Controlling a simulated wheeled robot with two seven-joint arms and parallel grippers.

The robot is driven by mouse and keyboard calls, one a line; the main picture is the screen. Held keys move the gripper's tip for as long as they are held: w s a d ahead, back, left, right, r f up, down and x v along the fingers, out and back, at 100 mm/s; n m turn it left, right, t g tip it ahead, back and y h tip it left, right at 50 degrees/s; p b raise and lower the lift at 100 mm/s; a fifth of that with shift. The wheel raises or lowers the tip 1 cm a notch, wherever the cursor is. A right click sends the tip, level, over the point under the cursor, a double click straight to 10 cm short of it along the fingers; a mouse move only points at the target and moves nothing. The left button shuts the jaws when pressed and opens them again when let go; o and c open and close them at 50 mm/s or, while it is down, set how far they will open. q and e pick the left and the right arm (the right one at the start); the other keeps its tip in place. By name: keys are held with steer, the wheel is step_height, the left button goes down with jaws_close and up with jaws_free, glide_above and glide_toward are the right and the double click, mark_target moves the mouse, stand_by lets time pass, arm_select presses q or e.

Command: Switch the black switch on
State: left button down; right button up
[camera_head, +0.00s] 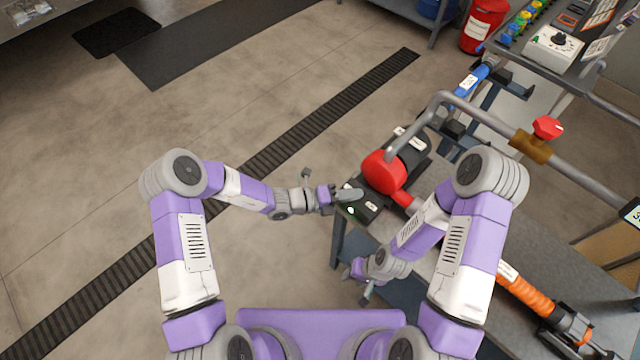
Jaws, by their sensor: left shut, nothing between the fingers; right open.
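A small black switch box (372,209) sits at the left end of the grey workbench, beside the red pump. It carries a white label and a green glowing spot on its near left side. My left gripper (352,195) is shut and empty, with its fingertips over the far left part of the box. They hide part of it, and I cannot tell whether they touch the switch. My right gripper (357,287) is open and empty, below and in front of the box, beside the bench's near side.
The red pump (383,172) with its grey pipe stands just right of the box. A white control box (553,48) is at the back right.

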arm_select(q)
steer(key=shift+d, duration=0.15)
steer(key=r+p+v, duration=0.1)
steer(key=p+v, duration=0.2)
steer(key=v, duration=1.1)
steer(key=shift+s+d+r, duration=0.15)
